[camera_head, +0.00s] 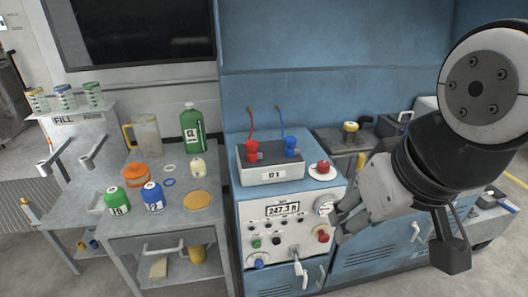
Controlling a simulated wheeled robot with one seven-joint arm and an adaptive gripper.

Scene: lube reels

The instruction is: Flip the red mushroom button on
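A red round button (323,236) with a mushroom shape is on the lower right of the blue cabinet's white front panel (284,239). A second red rounded knob (322,168) sits on a white round base on the cabinet top. My gripper (341,218) is just right of the panel, close to the front red button, with its fingers pointing left. It appears apart from the button, though depth is hard to judge. No object is visible in it, and its finger opening is unclear. It partly hides the panel's right edge.
The panel also holds a "247.3 ft" display (288,208), a round gauge (325,205), small buttons and a lever (299,265). A battery (271,164) with red and blue clamps stands on top. A grey bench (170,218) with bottles is at left.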

